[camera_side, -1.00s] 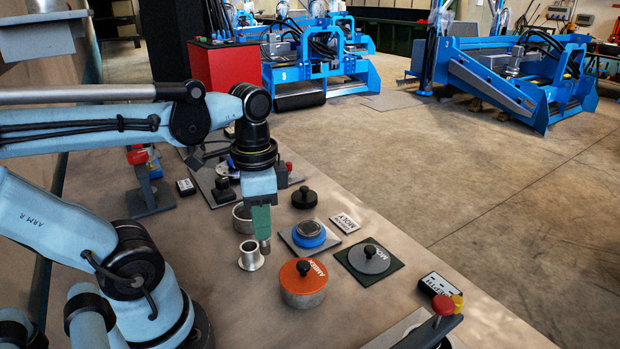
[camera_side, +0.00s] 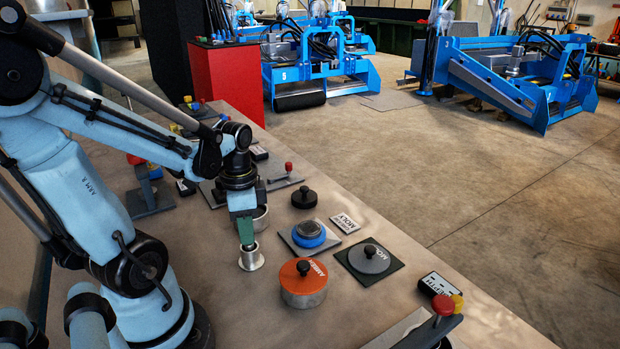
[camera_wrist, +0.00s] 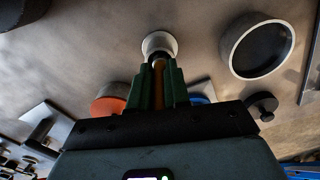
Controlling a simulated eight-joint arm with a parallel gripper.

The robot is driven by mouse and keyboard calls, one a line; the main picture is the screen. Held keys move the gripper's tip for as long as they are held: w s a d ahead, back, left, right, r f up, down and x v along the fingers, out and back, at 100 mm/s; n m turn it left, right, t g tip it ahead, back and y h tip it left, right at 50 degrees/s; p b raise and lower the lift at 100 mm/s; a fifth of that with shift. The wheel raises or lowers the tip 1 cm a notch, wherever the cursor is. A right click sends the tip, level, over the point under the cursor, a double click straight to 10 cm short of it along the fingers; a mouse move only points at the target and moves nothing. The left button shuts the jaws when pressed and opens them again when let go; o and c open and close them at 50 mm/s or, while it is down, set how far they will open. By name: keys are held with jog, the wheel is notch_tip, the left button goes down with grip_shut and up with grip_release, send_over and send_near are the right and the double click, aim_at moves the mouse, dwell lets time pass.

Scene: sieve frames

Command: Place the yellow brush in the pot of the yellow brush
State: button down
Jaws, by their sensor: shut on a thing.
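My gripper (camera_side: 246,232) has green fingers and points down at the small silver flanged pot (camera_side: 251,259) on the bench. In the wrist view the fingers (camera_wrist: 160,82) are shut on the yellow brush (camera_wrist: 158,88), whose yellow-brown handle shows between them. The brush's dark lower end overlaps the mouth of the silver pot (camera_wrist: 158,40). In the side view this end is at the pot's rim; I cannot tell how far it is inside. No yellow mark shows on the pot.
An orange-lidded pot (camera_side: 303,285) stands close to the right. A blue ring piece (camera_side: 308,236), a black knobbed lid (camera_side: 304,198) and a grey disc on a dark plate (camera_side: 369,259) lie farther right. A wider metal ring (camera_wrist: 257,46) is near the gripper.

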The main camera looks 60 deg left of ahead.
jog(key=shift+f, duration=0.6)
jog(key=shift+f, duration=0.15)
jog(key=c, duration=1.1)
grip_release()
notch_tip(320, 180, up, 12)
jog(key=shift+r, duration=0.1)
jog(key=w+d+f+n+t, duration=0.3)
jog(key=w+d+t, duration=0.4)
jog(key=d, duration=0.5)
jog(key=shift+w+n, duration=0.3)
jog(key=shift+w, duration=0.55)
